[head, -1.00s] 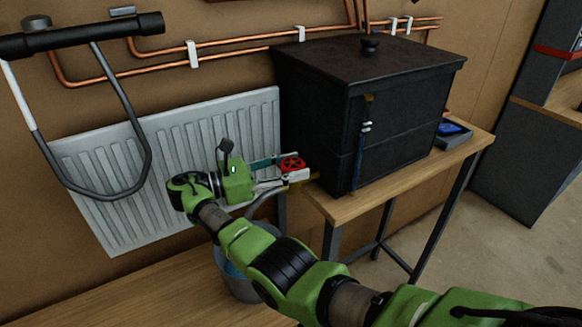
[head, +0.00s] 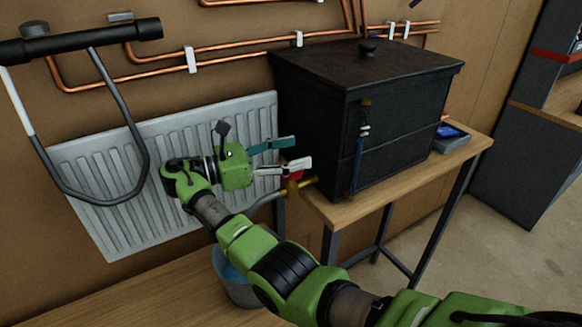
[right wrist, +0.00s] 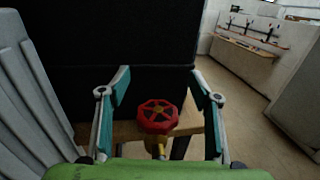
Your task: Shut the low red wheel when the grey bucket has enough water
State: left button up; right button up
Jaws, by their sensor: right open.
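My right gripper (head: 301,154) is open and empty in front of the black tank, just above the red wheel (head: 292,176). In the head view a finger hides most of the wheel. The right wrist view shows the whole wheel (right wrist: 158,117) below the open right gripper (right wrist: 161,80), with no finger seen touching it. The wheel sits on a brass tap (head: 307,183). The grey bucket (head: 240,292) stands below to the left, partly behind my right arm. Bluish water (head: 230,271) shows inside it; its full level is hidden. My left gripper is out of view.
The black tank (head: 385,130) stands on a wooden table (head: 345,211). A grey hose (head: 262,202) runs down from the tap toward the bucket. A white radiator (head: 95,210) is on the wall, below copper pipes (head: 240,62). A blue-topped device (head: 448,134) lies right of the tank.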

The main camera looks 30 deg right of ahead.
jog(key=shift+r, duration=2.4)
